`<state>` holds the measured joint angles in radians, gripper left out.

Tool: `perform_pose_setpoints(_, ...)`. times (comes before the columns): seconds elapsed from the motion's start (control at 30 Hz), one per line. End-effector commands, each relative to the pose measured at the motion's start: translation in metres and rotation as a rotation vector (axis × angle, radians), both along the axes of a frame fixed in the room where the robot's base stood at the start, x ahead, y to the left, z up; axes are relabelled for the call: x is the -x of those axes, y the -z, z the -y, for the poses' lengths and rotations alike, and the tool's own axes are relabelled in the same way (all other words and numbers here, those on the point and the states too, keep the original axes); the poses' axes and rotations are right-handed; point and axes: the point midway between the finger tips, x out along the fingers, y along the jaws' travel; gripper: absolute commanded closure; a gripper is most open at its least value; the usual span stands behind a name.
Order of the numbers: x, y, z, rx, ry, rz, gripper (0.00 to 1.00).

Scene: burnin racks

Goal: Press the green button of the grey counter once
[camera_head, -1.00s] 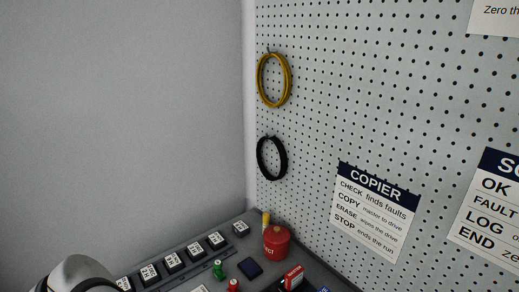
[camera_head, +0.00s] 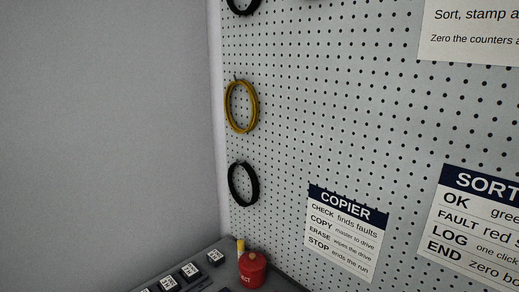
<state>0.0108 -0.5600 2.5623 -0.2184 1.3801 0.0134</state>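The grey counter and its green button are not in view in the head view. My gripper is not in view either. A sorting sign (camera_head: 484,225) on the pegboard, cut off at the right edge, has lines reading OK, FAULT, LOG and END. A paper above it (camera_head: 472,28) mentions zeroing the counters.
A pegboard (camera_head: 330,110) fills the right side, with a yellow coil (camera_head: 241,106), a black coil (camera_head: 243,184) and a copier sign (camera_head: 342,233). A red container (camera_head: 252,270) and several small dark labelled blocks (camera_head: 190,271) stand on the bench below. A bare grey wall (camera_head: 100,130) is at left.

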Motion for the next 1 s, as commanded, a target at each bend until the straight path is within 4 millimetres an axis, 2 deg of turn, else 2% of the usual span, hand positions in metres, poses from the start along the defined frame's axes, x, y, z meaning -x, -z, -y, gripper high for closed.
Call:
perform_pose_setpoints(0.03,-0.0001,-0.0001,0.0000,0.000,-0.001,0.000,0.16)
perform_pose_setpoints(0.07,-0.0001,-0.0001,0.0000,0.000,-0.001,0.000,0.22)
perform_pose_setpoints(0.5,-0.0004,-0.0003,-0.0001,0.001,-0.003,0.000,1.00)
perform_pose_setpoints(1.0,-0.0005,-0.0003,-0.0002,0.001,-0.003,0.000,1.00)
